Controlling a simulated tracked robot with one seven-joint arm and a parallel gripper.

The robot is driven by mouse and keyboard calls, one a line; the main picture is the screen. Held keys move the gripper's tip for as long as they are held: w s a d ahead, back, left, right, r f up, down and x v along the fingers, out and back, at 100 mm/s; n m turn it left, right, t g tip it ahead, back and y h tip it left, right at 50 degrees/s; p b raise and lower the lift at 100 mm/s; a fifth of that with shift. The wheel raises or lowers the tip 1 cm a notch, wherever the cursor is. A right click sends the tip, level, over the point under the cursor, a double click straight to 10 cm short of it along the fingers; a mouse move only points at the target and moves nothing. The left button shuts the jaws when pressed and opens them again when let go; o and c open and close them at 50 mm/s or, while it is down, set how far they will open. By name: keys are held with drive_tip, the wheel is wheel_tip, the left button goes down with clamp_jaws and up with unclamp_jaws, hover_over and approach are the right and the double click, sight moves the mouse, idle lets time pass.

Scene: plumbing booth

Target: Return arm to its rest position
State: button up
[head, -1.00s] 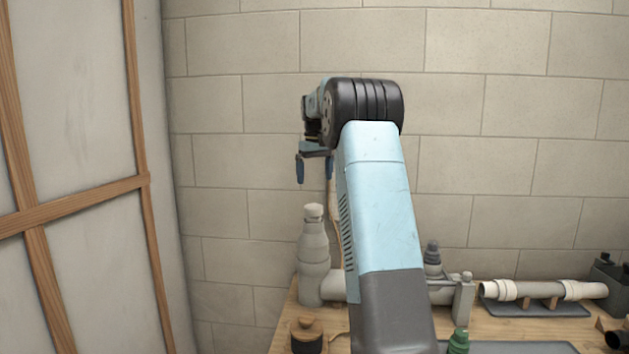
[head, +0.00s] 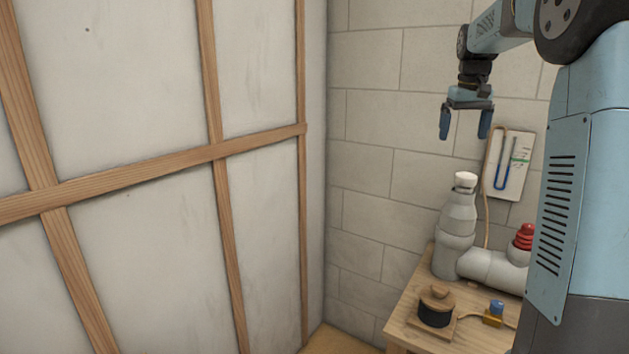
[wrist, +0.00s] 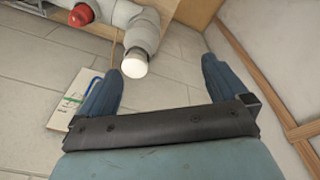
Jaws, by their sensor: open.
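My gripper (head: 465,122) hangs pointing down at the upper right of the head view, above and apart from the bench. Its two blue fingers are spread with nothing between them. In the wrist view my gripper (wrist: 160,92) is also open and empty. The grey pipe assembly with a white cap (head: 457,225) stands below it on the bench. The white-capped end (wrist: 135,62) shows beyond the fingers in the wrist view. My arm hides the right part of the bench.
The wooden bench (head: 405,318) holds a dark round pot with a wooden lid (head: 436,306), a small blue-topped brass part (head: 494,313) and a red fitting (head: 524,237). A gauge board (head: 508,165) hangs on the block wall. A wood-framed partition (head: 130,165) stands left; air before it is clear.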

drive_tip(key=s+a+r+t, duration=0.1)
drive_tip(key=s+a, duration=0.5)
drive_tip(key=s, duration=0.4)
drive_tip(key=s+a+f+t, duration=0.1)
drive_tip(key=s+a+f, duration=0.2)
drive_tip(key=s, duration=0.5)
drive_tip(key=s+a+f+t, duration=0.1)
drive_tip(key=s+a+f, duration=0.2)
drive_tip(key=s+f, duration=0.2)
drive_tip(key=s+a+f, duration=0.3)
drive_tip(key=s+f, duration=0.1)
drive_tip(key=s, duration=0.8)
drive_tip(key=shift+t+y, duration=0.3)
drive_tip(key=shift+t, duration=0.1)
